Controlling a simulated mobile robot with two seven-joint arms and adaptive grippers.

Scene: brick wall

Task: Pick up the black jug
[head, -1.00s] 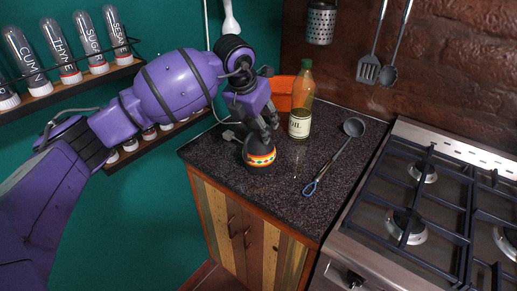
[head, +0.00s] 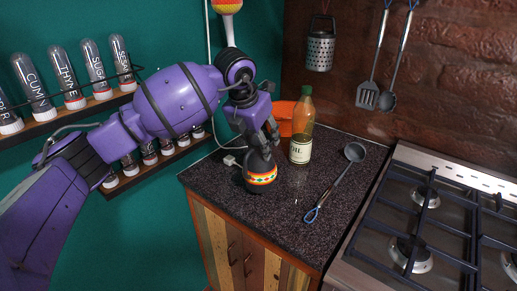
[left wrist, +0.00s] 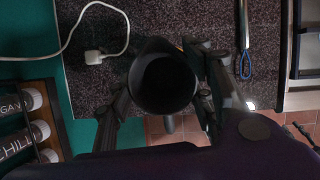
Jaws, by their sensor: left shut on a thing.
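The black jug (head: 260,178) has a round body with a red, yellow and green band. It is upright at the left part of the dark speckled counter (head: 225,183). I cannot tell if its base touches the surface. My left gripper (head: 261,145) is shut on the jug's upper part from above. In the left wrist view the jug's dark open mouth (left wrist: 162,84) lies between the fingers of my left gripper (left wrist: 162,95), one on each side. The fingers hide part of its neck in the head view. My right gripper is not in view.
An oil bottle (head: 301,130) stands right of the jug, with an orange container (head: 285,112) behind it. A ladle (head: 335,183) lies on the counter. The gas stove (head: 420,215) is at right. Spice racks (head: 88,108) are on the left wall. A plug (left wrist: 94,57) lies near the jug.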

